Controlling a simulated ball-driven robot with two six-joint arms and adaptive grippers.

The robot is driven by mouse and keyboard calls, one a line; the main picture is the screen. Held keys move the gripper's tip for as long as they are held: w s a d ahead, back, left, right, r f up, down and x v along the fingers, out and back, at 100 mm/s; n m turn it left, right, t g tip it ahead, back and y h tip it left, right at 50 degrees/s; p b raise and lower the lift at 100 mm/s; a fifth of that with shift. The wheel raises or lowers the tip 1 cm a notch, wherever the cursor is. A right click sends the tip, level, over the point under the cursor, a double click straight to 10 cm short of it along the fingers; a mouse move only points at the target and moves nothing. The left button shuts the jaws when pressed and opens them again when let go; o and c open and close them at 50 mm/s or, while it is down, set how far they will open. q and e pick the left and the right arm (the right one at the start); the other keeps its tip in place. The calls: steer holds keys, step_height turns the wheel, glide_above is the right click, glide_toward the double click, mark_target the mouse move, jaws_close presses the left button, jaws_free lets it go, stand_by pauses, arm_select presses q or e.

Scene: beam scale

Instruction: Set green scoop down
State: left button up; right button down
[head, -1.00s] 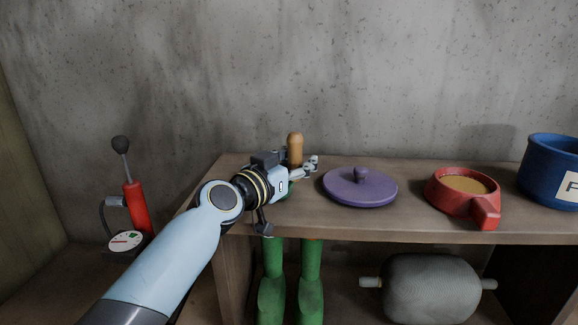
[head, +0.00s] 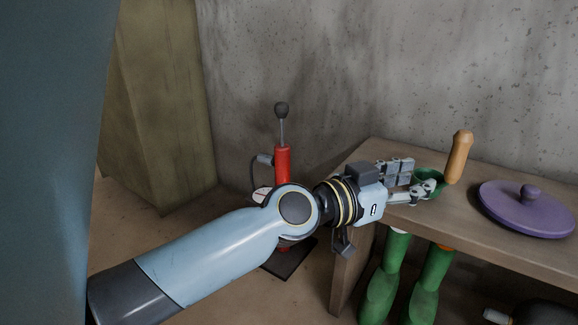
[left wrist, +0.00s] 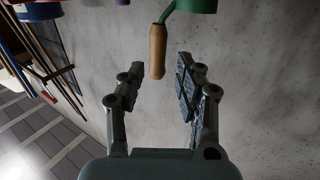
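The green scoop (head: 430,178) is at the left end of the wooden bench top, with its tan wooden handle (head: 459,157) sticking up and tilted a little to the right. My left gripper (head: 416,179) is at the bench's left edge, and its fingers partly cover the scoop's bowl. In the left wrist view, the fingers (left wrist: 158,84) are spread apart. The scoop's handle (left wrist: 157,50) shows between and beyond the fingertips, with clear gaps on both sides. The green bowl (left wrist: 196,5) is cut off by the top edge. My right gripper is not in view.
A purple lid (head: 525,212) lies on the bench (head: 400,152) to the scoop's right. Green boots (head: 382,285) stand beneath the bench. A red pump-like device (head: 283,165) with a black knob stands on the floor behind my left arm.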

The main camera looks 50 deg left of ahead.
arm_select(q)
steer(key=s+f+g+y, duration=0.1)
steer(key=s+f+g, duration=0.1)
steer(key=s+f, duration=0.3)
steer(key=s+a+f+n+g+y, duration=0.1)
steer(key=s+f, duration=0.5)
steer(key=s, duration=0.8)
steer(key=s+a+f+g+y, duration=0.1)
steer(key=s+f+g, duration=0.1)
steer(key=s+f, duration=0.3)
steer(key=s, duration=0.4)
steer(key=shift+s+a+f+n+g+y, duration=0.25)
steer(key=shift+s+f+n+g+y, duration=0.05)
steer(key=shift+f+y, duration=0.1)
